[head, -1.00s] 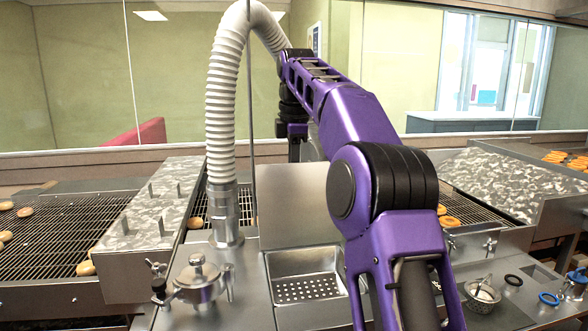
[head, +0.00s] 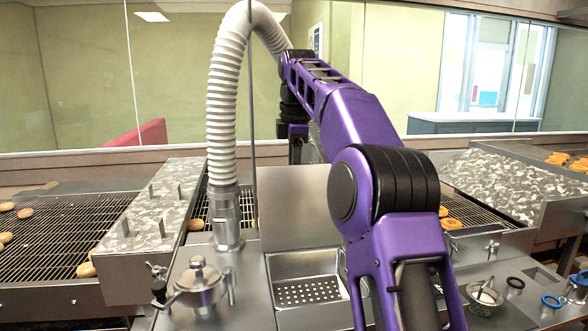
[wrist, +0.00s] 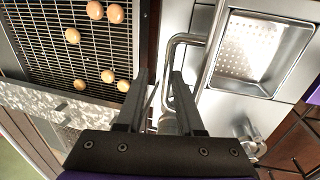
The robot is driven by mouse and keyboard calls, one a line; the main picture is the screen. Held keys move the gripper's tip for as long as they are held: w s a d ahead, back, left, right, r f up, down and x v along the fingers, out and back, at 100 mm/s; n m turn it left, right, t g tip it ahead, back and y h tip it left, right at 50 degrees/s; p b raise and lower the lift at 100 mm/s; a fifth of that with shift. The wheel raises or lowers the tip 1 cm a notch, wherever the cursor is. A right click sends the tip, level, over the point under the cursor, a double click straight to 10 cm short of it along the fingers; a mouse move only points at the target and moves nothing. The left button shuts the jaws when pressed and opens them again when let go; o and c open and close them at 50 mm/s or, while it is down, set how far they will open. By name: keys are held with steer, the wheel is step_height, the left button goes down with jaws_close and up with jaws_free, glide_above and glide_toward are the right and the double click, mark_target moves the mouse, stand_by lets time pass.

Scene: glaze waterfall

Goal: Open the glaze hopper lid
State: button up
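The glaze hopper basin (head: 302,264) is open at the top, with a perforated tray (head: 308,290) inside. A flat metal plate (head: 295,208), apparently its lid, stands upright behind it. The basin also shows at the upper right of the wrist view (wrist: 238,80). My gripper (wrist: 158,75) has its two dark fingers apart, with no object clearly held between them. A bent metal tube (wrist: 190,38) runs close to the right finger; contact cannot be told. In the head view the fingers are hidden, with my wrist behind the plate.
A lidded metal pot (head: 200,284) stands left of the basin. A ribbed white hose (head: 222,110) rises behind it. Conveyor grates (head: 45,235) with doughnuts lie behind. Small cups and rings (head: 484,294) lie at the right.

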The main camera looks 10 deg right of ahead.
steer(key=shift+s+f, duration=0.1)
steer(key=shift+f, duration=0.25)
